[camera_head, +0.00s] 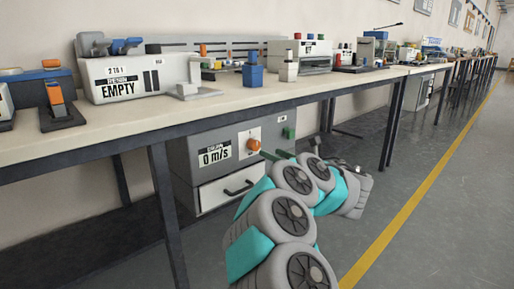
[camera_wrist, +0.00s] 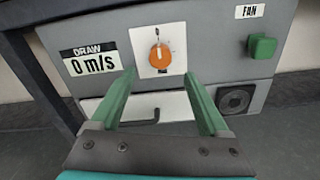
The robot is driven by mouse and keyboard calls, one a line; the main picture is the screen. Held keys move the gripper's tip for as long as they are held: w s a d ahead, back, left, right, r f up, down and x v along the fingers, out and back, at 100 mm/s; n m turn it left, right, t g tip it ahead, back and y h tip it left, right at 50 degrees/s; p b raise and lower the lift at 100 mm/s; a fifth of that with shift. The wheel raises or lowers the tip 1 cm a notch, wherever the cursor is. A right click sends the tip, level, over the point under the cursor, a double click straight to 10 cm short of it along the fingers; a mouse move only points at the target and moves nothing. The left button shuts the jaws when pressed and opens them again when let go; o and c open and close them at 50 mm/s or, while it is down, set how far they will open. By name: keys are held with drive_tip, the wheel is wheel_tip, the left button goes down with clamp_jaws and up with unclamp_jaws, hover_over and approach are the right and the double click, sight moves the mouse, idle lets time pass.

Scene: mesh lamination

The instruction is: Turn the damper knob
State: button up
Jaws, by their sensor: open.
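The damper knob is orange and sits on a white plate on the front of a grey cabinet; it shows in the head view (camera_head: 254,145) and the wrist view (camera_wrist: 160,57). In the wrist view a pale mark on the knob points up. My gripper (camera_wrist: 162,88) is open, with its two green fingers spread below and to either side of the knob. Nothing is between the fingers, and they appear apart from the knob. In the head view my gripper (camera_head: 272,155) is just right of the knob, partly hidden by my arm.
A "DRAW 0 m/s" display (camera_wrist: 95,63) is left of the knob. A green FAN button (camera_wrist: 262,46) is to the right, above a round dark port (camera_wrist: 234,98). A drawer with a dark handle (camera_head: 238,188) lies below. The workbench top (camera_head: 130,125) overhangs the cabinet.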

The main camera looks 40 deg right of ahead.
sight(257, 146)
drive_tip(key=w, duration=0.7)
drive_tip(key=shift+w+a, duration=0.3)
drive_tip(key=shift+c, duration=0.3)
clamp_jaws()
